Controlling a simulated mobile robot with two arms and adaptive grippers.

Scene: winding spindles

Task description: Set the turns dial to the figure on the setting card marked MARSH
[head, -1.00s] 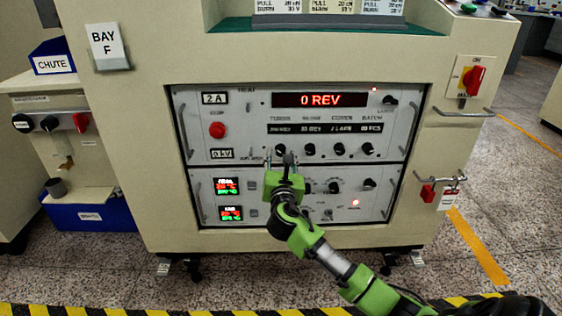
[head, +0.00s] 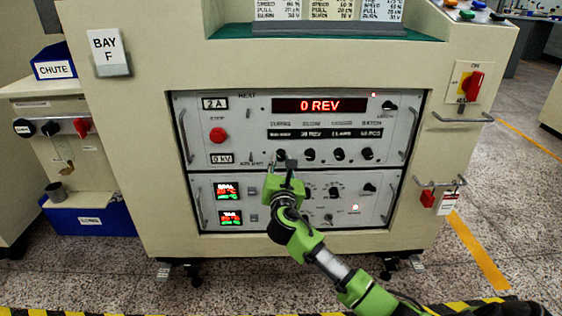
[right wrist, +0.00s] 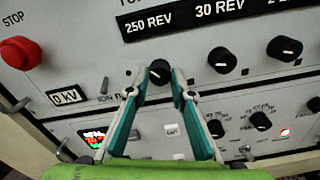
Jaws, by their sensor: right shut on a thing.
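The turns dial (head: 281,154) is the leftmost black knob of the row on the upper grey panel. In the right wrist view the dial (right wrist: 159,72) stands between my right gripper's fingertips (right wrist: 158,78), which are shut on it. The small window above it (right wrist: 149,24) reads 250 REV. In the head view my right gripper (head: 288,164) comes up from below and partly covers the dial. Setting cards (head: 331,10) stand on top of the machine. Their lower lines show, but their names are cut off, so I cannot tell which is MARSH. My left gripper is out of view.
Other black knobs sit right of the dial, the closest (right wrist: 222,60) under a 30 REV window. A red stop button (head: 218,135) is at left. The large display (head: 306,106) reads 0 REV. A lower panel (head: 295,215) with switches lies below my gripper.

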